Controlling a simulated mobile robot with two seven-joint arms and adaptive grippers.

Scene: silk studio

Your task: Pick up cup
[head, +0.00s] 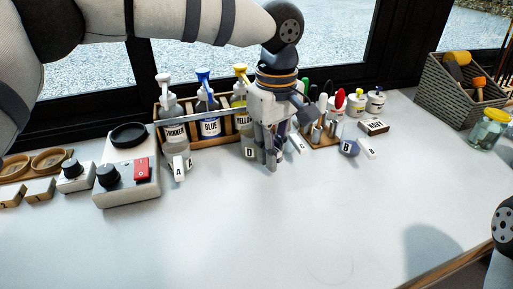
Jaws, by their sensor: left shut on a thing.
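My left gripper (271,163) points down over the table in the middle of the head view. Its fingers are shut on a small cup (249,149) marked D, which they mostly hide. I cannot tell whether this cup is clear of the table. Another pale cup (178,148) with a tag marked A stands to the left, in front of the bottle rack. My right gripper is out of view; only a part of my right arm shows at the right edge.
A wooden rack (225,127) with pump bottles, THINNER, BLUE and YELLOW, stands close behind. A white device (127,187) with a red switch is at left. A wicker basket (450,92) and glass jar (489,131) are at right. The front table is clear.

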